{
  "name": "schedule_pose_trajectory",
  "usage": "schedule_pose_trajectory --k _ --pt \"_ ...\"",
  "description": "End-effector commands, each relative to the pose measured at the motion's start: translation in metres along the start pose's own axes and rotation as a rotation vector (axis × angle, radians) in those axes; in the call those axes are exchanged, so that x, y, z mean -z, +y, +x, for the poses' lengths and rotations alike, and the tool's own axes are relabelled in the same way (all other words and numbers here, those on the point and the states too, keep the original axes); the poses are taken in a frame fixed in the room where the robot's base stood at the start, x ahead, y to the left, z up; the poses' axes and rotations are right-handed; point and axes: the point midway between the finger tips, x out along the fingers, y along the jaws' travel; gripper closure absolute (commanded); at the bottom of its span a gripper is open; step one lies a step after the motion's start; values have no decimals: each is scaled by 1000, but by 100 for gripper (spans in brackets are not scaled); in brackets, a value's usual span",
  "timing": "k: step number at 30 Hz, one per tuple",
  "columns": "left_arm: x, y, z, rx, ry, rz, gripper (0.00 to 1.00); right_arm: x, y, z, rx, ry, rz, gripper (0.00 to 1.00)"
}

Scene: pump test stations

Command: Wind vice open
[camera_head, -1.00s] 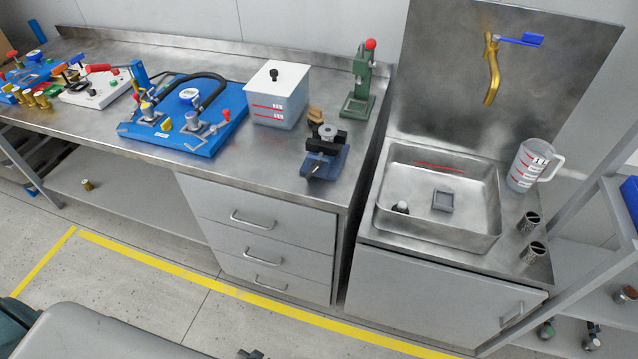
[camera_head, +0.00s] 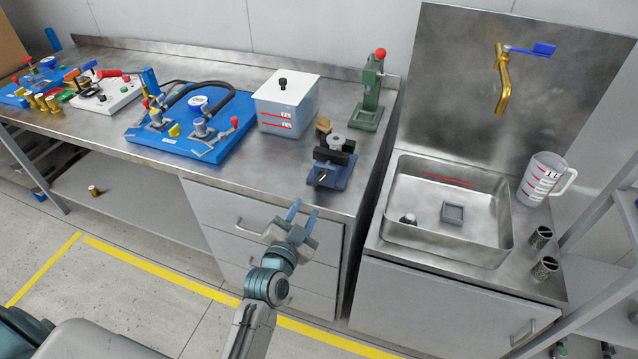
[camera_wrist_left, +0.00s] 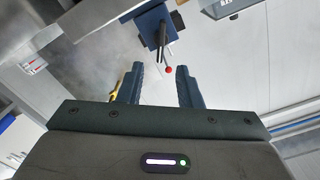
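The blue vice (camera_head: 333,166) with dark jaws stands near the front edge of the steel bench, right of the white tank. A round metal piece sits at its jaws. My left gripper (camera_head: 302,211) is open and empty, in front of the drawers and short of the vice. My right gripper is out of view.
A green press (camera_head: 368,95) with a red knob stands behind the vice. A white tank (camera_head: 287,103) and a blue pump board (camera_head: 190,122) are to its left. A sink (camera_head: 448,238) is to the right, across a gap. Drawers (camera_head: 240,222) lie below.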

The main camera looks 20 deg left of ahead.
Motion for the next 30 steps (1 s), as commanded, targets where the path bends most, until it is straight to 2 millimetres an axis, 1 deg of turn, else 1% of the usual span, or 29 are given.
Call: schedule_pose_trajectory --k 1,5,12,18,21,24,30 --pt "4 -2 3 4 6 2 68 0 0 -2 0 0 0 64" --pt "6 -4 17 4 7 3 68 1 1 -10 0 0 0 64" --pt "7 -4 63 2 6 2 68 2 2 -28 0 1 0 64" --pt "5 -3 93 2 5 2 68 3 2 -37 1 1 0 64" --pt "4 -2 102 2 5 2 68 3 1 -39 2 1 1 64" --pt "4 -2 106 2 5 2 68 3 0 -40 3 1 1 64" --pt "3 -2 107 2 5 1 68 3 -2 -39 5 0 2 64"
